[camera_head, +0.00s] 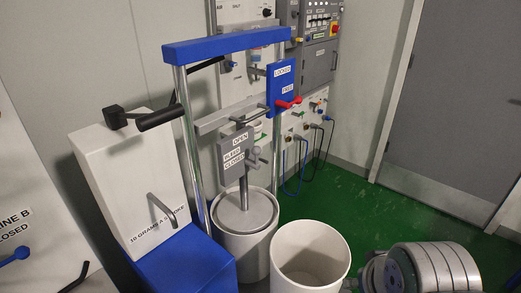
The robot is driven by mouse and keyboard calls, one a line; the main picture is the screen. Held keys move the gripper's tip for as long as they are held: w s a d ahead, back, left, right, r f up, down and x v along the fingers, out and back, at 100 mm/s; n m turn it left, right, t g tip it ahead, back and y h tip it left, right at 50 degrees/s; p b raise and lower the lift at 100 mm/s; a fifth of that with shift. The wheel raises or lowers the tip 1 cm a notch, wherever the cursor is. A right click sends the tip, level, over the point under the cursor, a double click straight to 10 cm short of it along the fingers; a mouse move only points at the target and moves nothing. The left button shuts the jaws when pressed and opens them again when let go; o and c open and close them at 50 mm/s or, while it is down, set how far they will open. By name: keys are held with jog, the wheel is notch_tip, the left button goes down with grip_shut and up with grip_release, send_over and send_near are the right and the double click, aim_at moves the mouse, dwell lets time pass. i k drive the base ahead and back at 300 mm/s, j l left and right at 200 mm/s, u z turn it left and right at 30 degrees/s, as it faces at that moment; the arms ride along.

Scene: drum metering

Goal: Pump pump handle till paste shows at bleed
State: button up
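A white pump box (125,175) stands on a blue base at the left, labelled "10 GRAMS A STROKE". A black handle (157,119) with a thick grip reaches right from a black block (115,118) at its top. A bent grey rod or spout (162,209) sticks out of its front. A grey plate (236,152) reading "OPEN", "BLEED", "CLOSED" is on the post above a pale drum (243,245); a small grey part (256,157) sits at its right. I cannot make out any paste there. My gripper is not in view.
A blue-topped frame (228,45) stands over the drum. A blue plate (281,86) carries a red lever (287,104). An empty-looking white bucket (310,255) stands in front. Control panels line the wall. Green floor (365,215) is clear toward the grey door (445,110).

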aim_at(115, 116)
jog(key=u, duration=1.4)
jog(key=i+j+z, duration=0.25)
